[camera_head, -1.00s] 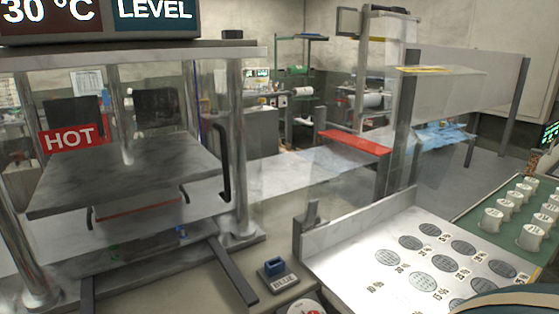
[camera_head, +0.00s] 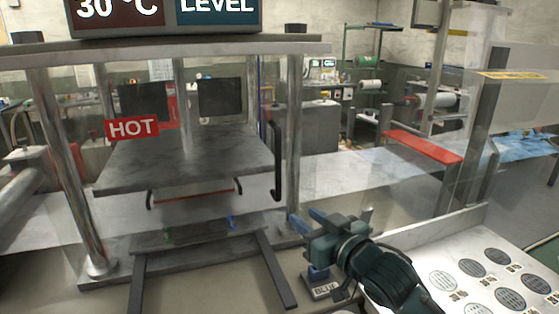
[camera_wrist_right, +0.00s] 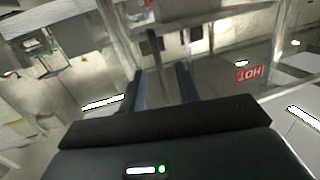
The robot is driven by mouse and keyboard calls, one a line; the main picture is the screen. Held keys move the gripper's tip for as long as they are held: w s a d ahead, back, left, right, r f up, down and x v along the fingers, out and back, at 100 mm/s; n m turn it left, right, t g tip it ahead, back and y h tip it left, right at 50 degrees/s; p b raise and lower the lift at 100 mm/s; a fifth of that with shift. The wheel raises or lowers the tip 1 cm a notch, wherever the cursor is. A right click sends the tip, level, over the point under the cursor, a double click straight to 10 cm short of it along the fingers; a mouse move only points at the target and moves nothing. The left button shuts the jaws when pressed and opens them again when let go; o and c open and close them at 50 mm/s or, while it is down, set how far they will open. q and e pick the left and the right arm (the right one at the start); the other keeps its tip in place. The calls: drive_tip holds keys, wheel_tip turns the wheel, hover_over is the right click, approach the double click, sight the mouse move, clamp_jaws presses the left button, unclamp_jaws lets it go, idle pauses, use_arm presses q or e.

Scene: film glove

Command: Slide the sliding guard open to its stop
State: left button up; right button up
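The sliding guard is a clear panel in front of the press, hard to make out; its black upright handle (camera_head: 277,160) stands at the panel's right side. My right gripper (camera_head: 308,220) is in the head view, below and to the right of the handle and apart from it. Its two blue fingers are spread with nothing seen between them. In the right wrist view the fingers (camera_wrist_right: 162,88) are also apart, and a dark bar, perhaps the handle, shows beyond them. My left gripper is not in view.
The press has metal posts (camera_head: 296,130), a grey plate (camera_head: 180,165) with a red HOT sign (camera_head: 131,128), and dark rails (camera_head: 275,270) reaching forward. A white board with round grey spots (camera_head: 510,298) lies at the right.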

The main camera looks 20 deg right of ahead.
drive_tip(key=t, duration=0.1)
approach(280, 165)
drive_tip(key=a+v, duration=0.1)
drive_tip(key=v, duration=0.1)
drive_tip(key=p+x, duration=0.1)
drive_tip(key=x, duration=0.3)
drive_tip(key=p+x, duration=0.1)
drive_tip(key=x, duration=0.3)
drive_tip(key=d+p+x, duration=0.1)
drive_tip(key=x, duration=0.3)
drive_tip(key=shift+w+a, duration=0.1)
drive_tip(key=shift+w, duration=0.25)
clamp_jaws()
